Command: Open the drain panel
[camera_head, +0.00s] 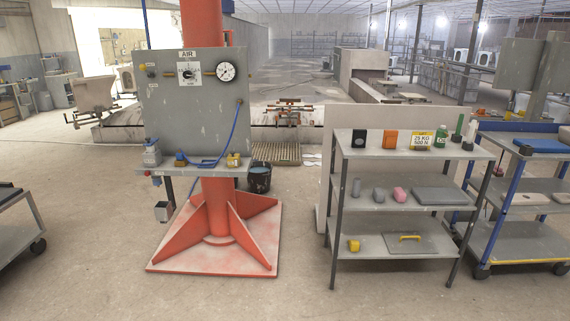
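No panel is plainly marked as the drain panel. A slatted grate (277,154) lies low in front of the carousel basin, behind the orange column; part of it is hidden by the bucket and the panel stand. I cannot tell which of these, if either, is the drain panel. Neither of my grippers shows in this view.
An orange column (216,205) with a wide finned base and a grey AIR panel (190,115) stands left of centre. A dark bucket (260,180) stands beside it. The grey rack (362,150) and a blue trolley (520,230) fill the right. Front floor is clear.

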